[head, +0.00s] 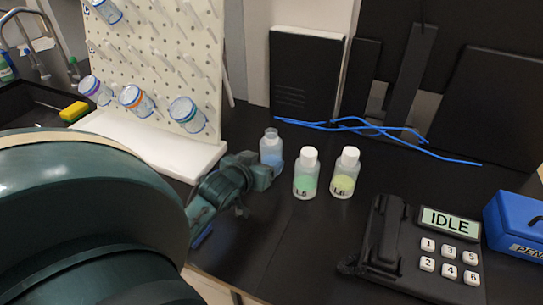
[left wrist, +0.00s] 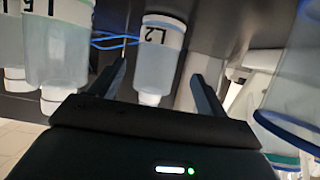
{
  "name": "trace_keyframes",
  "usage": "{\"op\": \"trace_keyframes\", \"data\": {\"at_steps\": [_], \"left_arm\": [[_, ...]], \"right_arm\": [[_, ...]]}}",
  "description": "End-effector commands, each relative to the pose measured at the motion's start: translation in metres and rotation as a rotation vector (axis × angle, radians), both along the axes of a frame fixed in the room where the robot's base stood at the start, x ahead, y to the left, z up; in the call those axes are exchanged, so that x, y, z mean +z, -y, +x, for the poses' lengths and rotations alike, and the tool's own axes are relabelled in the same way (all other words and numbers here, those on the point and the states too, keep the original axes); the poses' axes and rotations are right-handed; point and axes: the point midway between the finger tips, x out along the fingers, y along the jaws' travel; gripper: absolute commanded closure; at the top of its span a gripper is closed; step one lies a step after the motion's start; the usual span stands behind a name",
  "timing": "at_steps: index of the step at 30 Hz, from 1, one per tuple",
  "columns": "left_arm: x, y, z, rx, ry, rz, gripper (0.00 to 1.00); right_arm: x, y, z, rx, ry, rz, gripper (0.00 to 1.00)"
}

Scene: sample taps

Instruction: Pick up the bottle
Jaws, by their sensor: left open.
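In the left wrist view, where things appear upside down, the bottle marked L2 (left wrist: 157,62) shows between the fingers. My left gripper (head: 268,170) reaches in from the left, low beside this bottle and partly in front of it. In the left wrist view my left gripper (left wrist: 160,95) is open, one finger on each side of the bottle. I cannot tell whether either finger touches it. My right gripper is not in view.
Close to the right stand white-capped bottles with green (head: 306,180) and yellow-green liquid (head: 344,181). A white pegboard rack (head: 165,60) with jars stands behind left. A black keypad device reading IDLE (head: 400,252) and a blue box (head: 518,225) are at right. Blue cables (head: 375,128) lie behind.

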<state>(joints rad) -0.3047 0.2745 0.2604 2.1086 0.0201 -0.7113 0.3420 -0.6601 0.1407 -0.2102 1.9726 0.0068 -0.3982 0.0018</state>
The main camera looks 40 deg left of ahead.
Motion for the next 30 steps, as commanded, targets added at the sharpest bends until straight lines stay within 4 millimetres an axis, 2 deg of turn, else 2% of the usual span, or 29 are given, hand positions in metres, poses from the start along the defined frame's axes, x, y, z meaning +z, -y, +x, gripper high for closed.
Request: {"op": "trace_keyframes", "data": {"at_steps": [5, 12, 15, 23, 30], "left_arm": [[-0.002, -0.003, 0.011, 0.001, 0.001, 0.002, 0.24], [-0.01, -0.01, 0.044, 0.001, 0.0, 0.0, 0.24], [-0.015, -0.012, 0.053, 0.001, 0.0, 0.001, 0.24], [-0.017, -0.014, 0.056, 0.001, 0.0, 0.001, 0.24], [-0.017, -0.013, 0.055, 0.001, 0.0, 0.001, 0.41]], "right_arm": [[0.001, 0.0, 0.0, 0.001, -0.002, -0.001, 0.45], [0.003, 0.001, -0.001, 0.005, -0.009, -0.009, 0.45], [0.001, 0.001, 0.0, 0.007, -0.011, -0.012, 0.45], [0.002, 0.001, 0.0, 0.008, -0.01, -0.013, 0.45], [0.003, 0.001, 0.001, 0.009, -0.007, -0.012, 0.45]]}}
